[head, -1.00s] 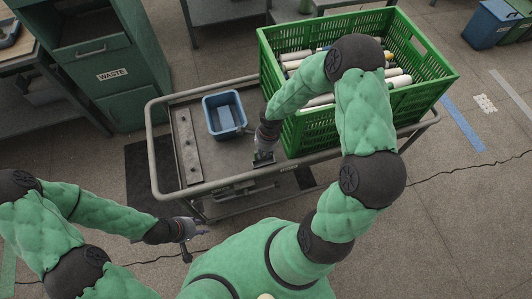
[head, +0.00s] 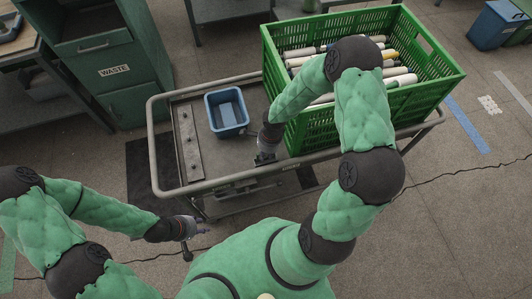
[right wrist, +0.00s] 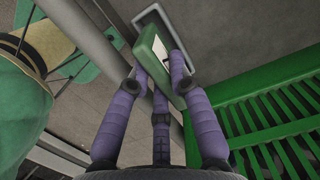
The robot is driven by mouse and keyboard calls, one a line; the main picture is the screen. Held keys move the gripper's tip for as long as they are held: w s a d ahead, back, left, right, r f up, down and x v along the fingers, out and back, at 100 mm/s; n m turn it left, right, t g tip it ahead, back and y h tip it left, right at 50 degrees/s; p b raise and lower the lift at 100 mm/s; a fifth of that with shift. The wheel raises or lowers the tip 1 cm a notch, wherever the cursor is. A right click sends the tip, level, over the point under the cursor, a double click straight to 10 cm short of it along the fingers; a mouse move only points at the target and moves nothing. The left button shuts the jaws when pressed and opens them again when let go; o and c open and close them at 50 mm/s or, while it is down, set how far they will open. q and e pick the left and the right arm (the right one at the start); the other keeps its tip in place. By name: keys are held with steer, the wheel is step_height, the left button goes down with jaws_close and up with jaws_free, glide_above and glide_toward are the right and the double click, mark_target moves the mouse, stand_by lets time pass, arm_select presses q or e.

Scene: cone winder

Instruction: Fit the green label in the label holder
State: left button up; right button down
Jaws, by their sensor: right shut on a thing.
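The green label (right wrist: 148,42) is between the purple fingers of my right gripper (right wrist: 159,68) in the right wrist view. It is tilted in the picture, and part of a white and black face shows. A pale rectangular frame, which looks like the label holder (right wrist: 146,17), lies just beyond it and is partly hidden by the label. I cannot tell whether they touch. In the head view my right gripper (head: 264,158) is at the cart's near rail, and the label is too small to tell there. My left gripper (head: 193,232) hangs in front of the cart, its fingers unclear.
The grey cart (head: 222,160) carries a blue bin (head: 227,112) and a green crate (head: 330,128) of several tubes. The crate (right wrist: 275,115) also shows at the right in the right wrist view. A green WASTE cabinet (head: 112,92) stands at back left.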

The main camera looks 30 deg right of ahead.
steer(key=shift+f+b, duration=0.1)
steer(key=shift+b, duration=0.35)
steer(key=shift+b, duration=0.35)
stand_by(0.8)
steer(key=shift+f, duration=0.2)
steer(key=shift+f+b, duration=0.25)
steer(key=shift+b, duration=0.3)
steer(key=shift+f+b, duration=0.3)
steer(key=shift+b, duration=0.1)
steer(key=shift+f, duration=0.15)
steer(key=shift+f+b, duration=0.25)
steer(key=shift+b, duration=0.15)
steer(key=shift+f, duration=0.15)
stand_by(0.7)
